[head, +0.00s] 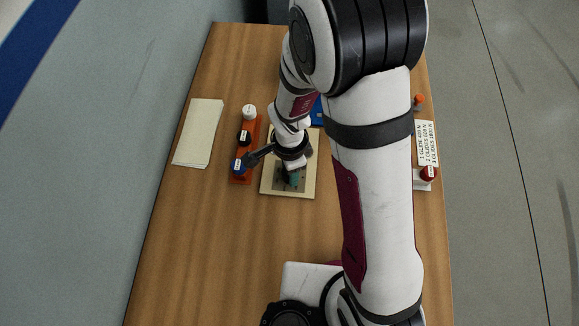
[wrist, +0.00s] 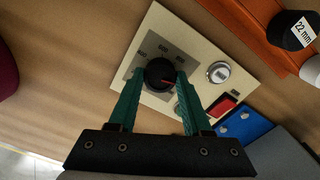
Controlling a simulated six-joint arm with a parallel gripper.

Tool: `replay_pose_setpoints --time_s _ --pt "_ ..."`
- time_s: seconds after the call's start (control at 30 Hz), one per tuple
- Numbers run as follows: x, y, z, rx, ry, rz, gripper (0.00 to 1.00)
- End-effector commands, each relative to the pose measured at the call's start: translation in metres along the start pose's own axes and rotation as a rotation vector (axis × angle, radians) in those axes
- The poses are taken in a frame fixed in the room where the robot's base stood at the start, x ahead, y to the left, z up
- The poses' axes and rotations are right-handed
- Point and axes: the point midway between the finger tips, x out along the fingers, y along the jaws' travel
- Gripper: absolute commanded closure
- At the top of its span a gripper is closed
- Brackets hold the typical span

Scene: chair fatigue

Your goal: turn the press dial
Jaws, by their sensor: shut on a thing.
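The press dial (wrist: 160,73) is a round black knob with a red pointer line, seen in the wrist view. It sits on a grey scale plate (wrist: 134,64) with printed numbers, on a cream panel (wrist: 190,38). The pointer lies roughly toward the right in that view. My gripper (wrist: 160,82) has its teal fingers on both sides of the dial, shut on it. In the head view my gripper (head: 291,178) is down over the front part of the panel (head: 269,189), and the dial is mostly hidden there.
The panel also has a silver round part (wrist: 219,71) and a red switch (wrist: 224,104). An orange rack (head: 236,180) with white, black and blue labelled pieces stands close on the left. Paper (head: 198,132) lies farther left. A printed card (head: 426,141) is at right.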

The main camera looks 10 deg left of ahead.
Motion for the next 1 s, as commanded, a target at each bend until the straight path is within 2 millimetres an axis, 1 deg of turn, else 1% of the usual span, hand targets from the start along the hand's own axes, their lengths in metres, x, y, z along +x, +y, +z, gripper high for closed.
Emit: replay_pose_setpoints --time_s 0.47,0.5,0.63,0.67,0.9,1.0 --pt "-0.0003 0.0000 -0.0001 0.015 0.000 0.000 1.00" --pt "-0.0003 0.0000 -0.0001 0.015 0.000 0.000 0.49" --pt "-0.0002 0.0000 -0.0001 0.015 0.000 0.000 0.26" --pt "-0.0002 0.0000 -0.0001 0.015 0.000 0.000 0.21" --pt "-0.0001 0.0000 0.0000 0.014 0.000 0.000 0.21" --pt "-0.0046 -0.0007 -0.0001 0.014 0.000 -0.002 0.21"
